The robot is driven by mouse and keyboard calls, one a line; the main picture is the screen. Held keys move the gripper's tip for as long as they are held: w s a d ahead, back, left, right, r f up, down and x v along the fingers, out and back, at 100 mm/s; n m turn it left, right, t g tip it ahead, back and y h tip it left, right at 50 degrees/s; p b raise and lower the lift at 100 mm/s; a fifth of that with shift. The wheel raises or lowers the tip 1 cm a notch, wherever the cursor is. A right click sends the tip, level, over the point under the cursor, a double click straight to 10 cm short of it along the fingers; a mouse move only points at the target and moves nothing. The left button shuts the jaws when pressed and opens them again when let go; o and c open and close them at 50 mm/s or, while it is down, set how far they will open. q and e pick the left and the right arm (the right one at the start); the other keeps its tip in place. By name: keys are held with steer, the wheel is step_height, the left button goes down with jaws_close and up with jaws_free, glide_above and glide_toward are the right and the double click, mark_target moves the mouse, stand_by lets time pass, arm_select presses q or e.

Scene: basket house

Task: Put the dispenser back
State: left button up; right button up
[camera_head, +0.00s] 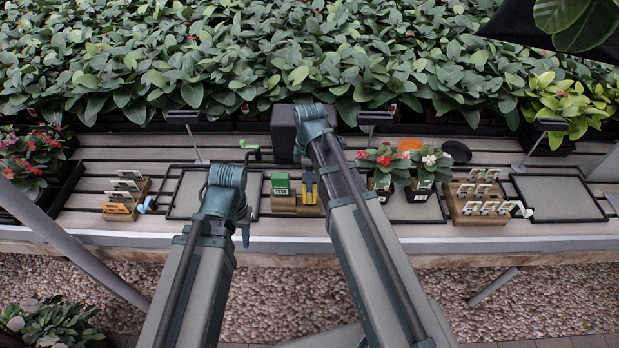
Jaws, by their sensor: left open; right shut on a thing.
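A wooden holder (283,203) stands near the table's front edge, with a green dispenser (280,184) upright in its left part. A yellow dispenser (308,190) is at the holder's right part, beside my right arm. My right gripper (306,170) is shut on what looks like the yellow dispenser, mostly hidden behind my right arm; I cannot tell whether the dispenser is seated or raised. My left gripper (244,226) is open and largely hidden behind my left arm, over the front of the left tray.
Black-rimmed trays (188,194) lie left and right (560,198). Label blocks (122,203) and (478,212) flank the table. Potted flowers (383,167) stand right of my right arm. A dark box (284,133) stands behind it. Dense plants fill the back.

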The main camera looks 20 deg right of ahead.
steer(key=o, duration=1.2)
steer(key=shift+r, duration=0.15)
step_height(320, 180, up, 14)
steer(key=p, duration=1.4)
steer(key=shift+f, duration=0.25)
steer(key=s+a+f+m+h+b, duration=0.1)
steer(key=s+a+f+m+b, duration=0.1)
steer(key=s+a+m, duration=0.8)
steer(key=shift+s+a+f+m+b, duration=0.25)
steer(key=shift+s+f+m+b, duration=0.25)
steer(key=shift+s, duration=1.7)
